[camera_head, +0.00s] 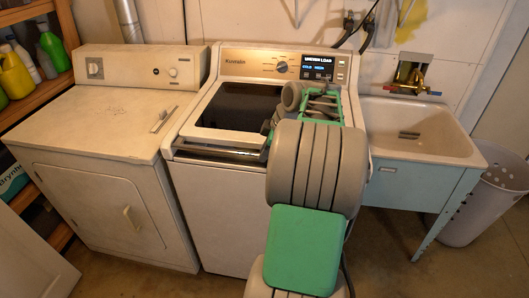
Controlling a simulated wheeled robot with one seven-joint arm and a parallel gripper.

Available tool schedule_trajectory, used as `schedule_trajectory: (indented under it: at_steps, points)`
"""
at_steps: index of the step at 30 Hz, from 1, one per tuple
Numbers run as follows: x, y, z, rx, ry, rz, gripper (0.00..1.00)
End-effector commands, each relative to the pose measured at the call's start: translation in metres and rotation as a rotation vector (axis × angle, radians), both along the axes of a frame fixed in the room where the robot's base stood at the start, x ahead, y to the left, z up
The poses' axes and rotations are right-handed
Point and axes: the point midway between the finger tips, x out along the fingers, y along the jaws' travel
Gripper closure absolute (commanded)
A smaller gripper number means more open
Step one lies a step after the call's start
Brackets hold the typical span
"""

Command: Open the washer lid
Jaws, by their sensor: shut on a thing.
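The washer (225,205) stands in the middle of the camera_head view, with a lit display on its back panel. Its lid (205,134) has a white frame and a dark glass window, and lies down or nearly so; I cannot tell if it is slightly raised. A dark, shiny bar (215,152) runs along the lid's front edge. My gripper (267,128) is at the right part of the lid's front edge, shut on the lid. My own arm hides the lid's right front corner and most of the fingers.
A white dryer (105,190) stands left of the washer. A utility sink (420,135) on a light blue cabinet is to the right, with a grey bin (485,205) beside it. Shelves with bottles (15,75) are at the far left. The space above the lid's left part is clear.

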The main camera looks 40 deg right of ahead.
Motion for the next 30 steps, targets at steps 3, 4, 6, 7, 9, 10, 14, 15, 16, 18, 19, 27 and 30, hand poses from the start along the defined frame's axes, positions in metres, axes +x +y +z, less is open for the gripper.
schedule_trajectory:
  at_steps: [3, 4, 6, 7, 9, 10, 14, 15, 16, 18, 19, 27, 30]
  points:
    - [-0.0003, 0.0004, -0.0004, 0.001, 0.001, 0.001, 1.0]
    - [-0.0003, 0.0004, -0.0004, 0.001, 0.001, 0.001, 1.0]
    - [-0.0004, 0.0004, -0.0005, 0.001, 0.001, 0.001, 1.0]
    - [-0.0004, 0.0004, -0.0005, 0.001, 0.001, 0.001, 1.0]
    - [-0.0005, 0.0005, -0.0005, 0.002, 0.002, 0.001, 1.0]
    - [-0.0005, 0.0005, -0.0005, 0.002, 0.002, 0.001, 1.0]
    - [-0.0006, 0.0005, -0.0007, 0.002, 0.002, 0.001, 1.0]
    - [-0.0006, 0.0006, -0.0007, 0.002, 0.002, 0.001, 1.0]
    - [-0.0006, 0.0006, -0.0007, 0.002, 0.002, 0.001, 1.0]
    - [-0.0007, 0.0006, -0.0007, 0.002, 0.002, 0.001, 1.0]
    - [-0.0007, 0.0006, -0.0008, 0.002, 0.002, 0.001, 1.0]
    - [-0.0009, 0.0008, -0.001, 0.003, 0.003, 0.001, 1.0]
    - [-0.0009, 0.0008, -0.001, 0.003, 0.003, 0.001, 1.0]
